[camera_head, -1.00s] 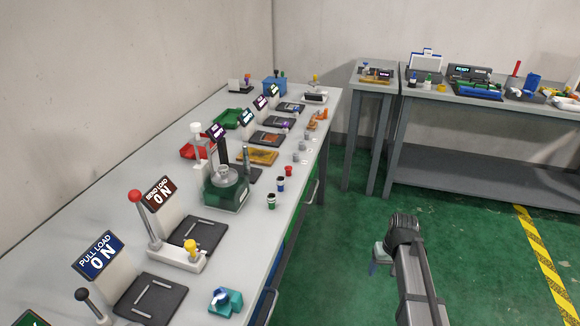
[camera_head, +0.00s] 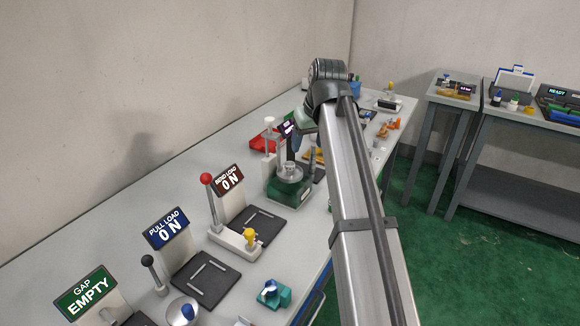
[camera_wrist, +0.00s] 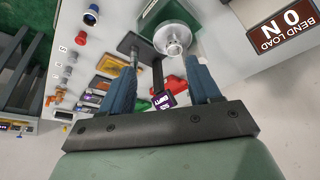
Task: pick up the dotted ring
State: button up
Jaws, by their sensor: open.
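I cannot pick out a dotted ring for certain; no dots are clear at this size. Several small grey round pieces (camera_wrist: 67,70) stand in a line at the left of the wrist view, too small to tell whether any is a ring. My gripper (camera_wrist: 161,70) is open, with its two blue fingers apart and nothing held between them. In the head view my gripper (camera_head: 293,143) is over the bench, by the green machine (camera_head: 289,189), and the arm hides part of the bench beyond. The silver disc (camera_wrist: 172,39) of that machine shows above the fingers in the wrist view.
The bench (camera_head: 110,245) holds load stands with a red-knobbed lever (camera_head: 206,179), a teal block (camera_head: 273,294) and a red tray (camera_head: 263,140). A red piece (camera_wrist: 80,38) and a blue-topped jar (camera_wrist: 91,14) stand near the bench edge. Another table (camera_head: 515,180) stands right.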

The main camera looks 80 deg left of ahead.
notch_tip(320, 180, up, 3)
jog(key=s, duration=0.3)
send_near(289, 166)
jog(key=f, duration=0.2)
jog(key=shift+a+x, duration=0.15)
jog(key=shift+x, duration=1.15)
jog(key=shift+a+x, duration=0.15)
jog(key=shift+x, duration=1.1)
jog(key=shift+r, duration=0.1)
jog(key=shift+c, duration=0.4)
grip_shut()
